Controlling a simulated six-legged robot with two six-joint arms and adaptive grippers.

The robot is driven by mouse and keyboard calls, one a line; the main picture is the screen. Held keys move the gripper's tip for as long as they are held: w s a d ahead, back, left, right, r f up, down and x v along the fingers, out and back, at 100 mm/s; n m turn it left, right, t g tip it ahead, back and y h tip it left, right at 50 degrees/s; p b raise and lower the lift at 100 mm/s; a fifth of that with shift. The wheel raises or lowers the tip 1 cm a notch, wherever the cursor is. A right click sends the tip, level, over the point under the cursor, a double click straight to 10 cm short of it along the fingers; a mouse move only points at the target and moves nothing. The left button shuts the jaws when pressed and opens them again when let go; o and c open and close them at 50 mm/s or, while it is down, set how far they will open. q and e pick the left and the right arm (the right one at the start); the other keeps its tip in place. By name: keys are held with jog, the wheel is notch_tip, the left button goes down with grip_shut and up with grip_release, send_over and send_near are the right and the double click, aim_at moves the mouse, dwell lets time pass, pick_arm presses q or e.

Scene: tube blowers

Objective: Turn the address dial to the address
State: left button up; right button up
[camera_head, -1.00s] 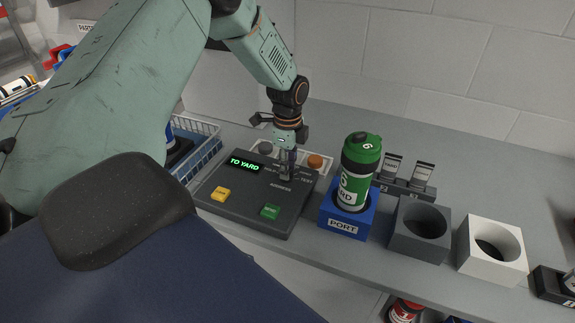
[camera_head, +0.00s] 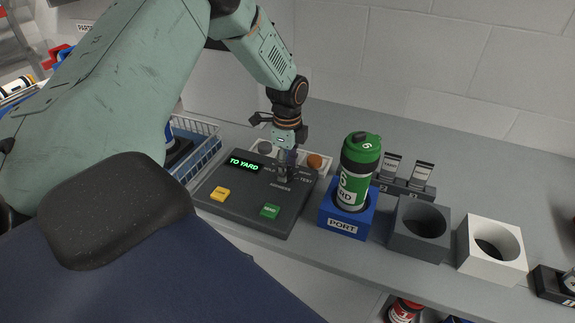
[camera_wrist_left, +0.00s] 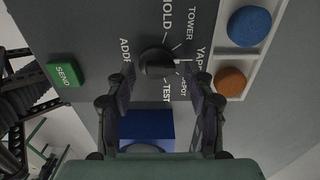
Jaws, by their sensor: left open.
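The address dial (camera_wrist_left: 158,62) is a dark round knob on the grey console (camera_head: 250,212). Labels ring it, including HOLD, TOWER, YARD and TEST. A white mark at its right side points toward the YARD and DEPOT side. The console display (camera_head: 244,164) reads "TO YARD" in green. My left gripper (camera_head: 283,176) points down over the dial and hides most of it in the head view. In the left wrist view its open fingers (camera_wrist_left: 160,80) stand on either side of the dial; contact is unclear. My right gripper is not in view.
The console has a yellow button (camera_head: 220,194) and a green SEND button (camera_head: 270,211). A green canister (camera_head: 360,165) stands in the blue PORT block (camera_head: 343,228). Grey (camera_head: 418,245) and white (camera_head: 490,262) holders stand to the right. A blue wire basket (camera_head: 197,150) is at left.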

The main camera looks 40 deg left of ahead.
aim_at(288, 171)
pick_arm(q)
notch_tip(288, 171, up, 12)
dwell(0.5)
dwell(0.6)
